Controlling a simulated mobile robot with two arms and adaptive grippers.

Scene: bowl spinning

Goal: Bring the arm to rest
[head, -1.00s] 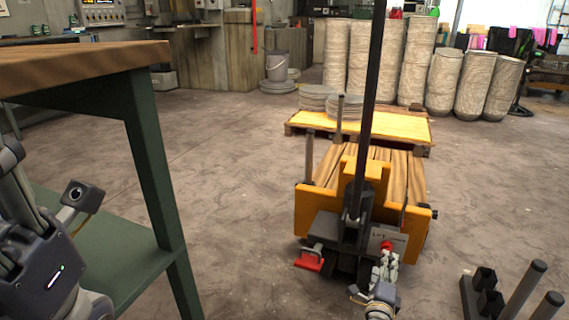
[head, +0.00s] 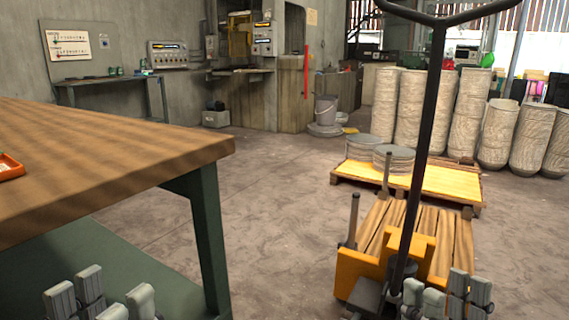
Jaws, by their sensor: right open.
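My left gripper (head: 102,301) shows at the bottom left, in front of the green lower shelf of the workbench. Its grey fingers point up and stand apart with nothing between them. My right gripper (head: 446,298) shows at the bottom right, in front of the orange pallet truck (head: 357,268). Its fingers also point up, apart and empty. Most of both arms is below the picture's edge. I cannot tell whether the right fingers touch the truck.
A wooden-topped workbench (head: 110,165) with green legs fills the left, with an orange tray (head: 10,167) on it. The truck's dark handle (head: 428,120) rises at right. A pallet (head: 445,183) with stacked discs stands behind. Open floor (head: 270,225) lies between bench and truck.

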